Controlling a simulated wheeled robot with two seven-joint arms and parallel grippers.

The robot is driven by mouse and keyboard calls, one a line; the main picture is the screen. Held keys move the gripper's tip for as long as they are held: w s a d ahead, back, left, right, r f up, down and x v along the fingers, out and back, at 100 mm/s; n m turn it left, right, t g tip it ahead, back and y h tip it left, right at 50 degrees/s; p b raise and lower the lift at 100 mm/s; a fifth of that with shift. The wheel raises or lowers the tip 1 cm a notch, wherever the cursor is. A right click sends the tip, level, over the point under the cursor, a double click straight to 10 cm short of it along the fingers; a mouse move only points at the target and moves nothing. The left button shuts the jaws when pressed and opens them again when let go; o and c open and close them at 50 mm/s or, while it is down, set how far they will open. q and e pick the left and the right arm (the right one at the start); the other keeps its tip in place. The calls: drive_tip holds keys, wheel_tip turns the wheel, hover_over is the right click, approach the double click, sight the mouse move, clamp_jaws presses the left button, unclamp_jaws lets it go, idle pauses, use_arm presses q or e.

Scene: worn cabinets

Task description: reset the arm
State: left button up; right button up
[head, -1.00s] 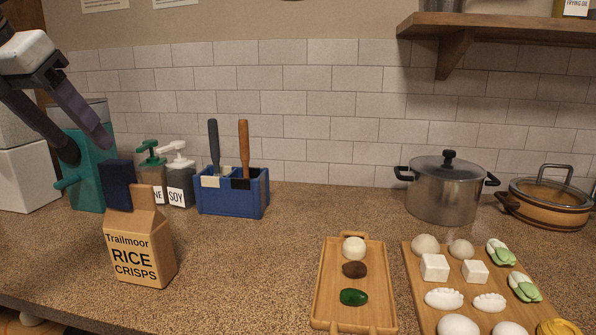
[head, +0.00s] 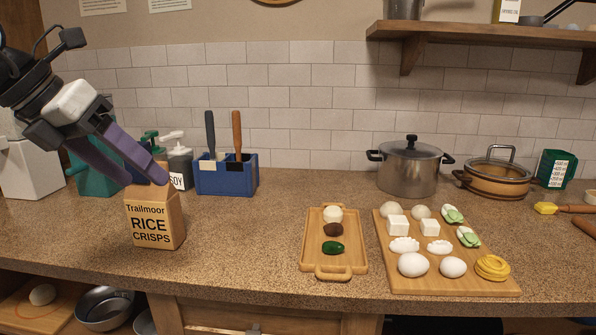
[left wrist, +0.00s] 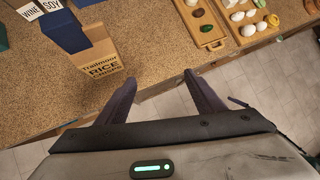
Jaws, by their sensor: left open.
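My left gripper (head: 148,183) reaches in from the left in the head view, its two purple fingers open and apart with nothing between them. The fingers overlap the top of the tan Rice Crisps carton (head: 155,220) in that view and hide its top. In the left wrist view the open gripper (left wrist: 160,80) has the carton (left wrist: 100,58) ahead of its left finger, and the space between the fingers shows counter edge and floor. My right gripper is not in view.
On the counter (head: 240,230) stand a soy dispenser (head: 180,165), a blue utensil holder (head: 226,176), a small tray (head: 310,255), a food board (head: 450,284), a steel pot (head: 410,170) and a brown pan (head: 495,182). Counter right of the carton is bare.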

use_arm(q)
drive_tip(key=s+d+f+n+h, duration=0.2)
drive_tip(key=d+f+h, duration=0.25)
drive_tip(key=d, duration=0.35)
drive_tip(key=s+d+f+n+g+h, duration=0.1)
drive_tip(key=d+f+h, duration=0.2)
drive_tip(key=d+h, duration=0.4)
drive_tip(key=s+d+f+n+h, duration=0.2)
drive_tip(key=d+f+h, duration=0.2)
drive_tip(key=d, duration=0.6)
drive_tip(key=a+f+n+t+y, duration=0.5)
drive_tip(key=f+n+t+y, duration=0.15)
drive_tip(key=f+n, duration=0.6)
drive_tip(key=a+f+n+t+y, duration=0.5)
drive_tip(key=a+f+n+y, duration=0.15)
drive_tip(key=f+n, duration=0.6)
drive_tip(key=s+a+f+n+g+y, duration=0.1)
drive_tip(key=s+f+n+g+y, duration=0.1)
drive_tip(key=s+f, duration=0.8)
drive_tip(key=s+a+f+n+g+y, duration=0.2)
drive_tip(key=s+f+n+g, duration=0.3)
drive_tip(key=s+f, duration=0.4)
drive_tip(key=shift+s+f+g, duration=0.4)
drive_tip(key=shift+s+g, duration=0.05)
drive_tip(key=shift+s, duration=0.05)
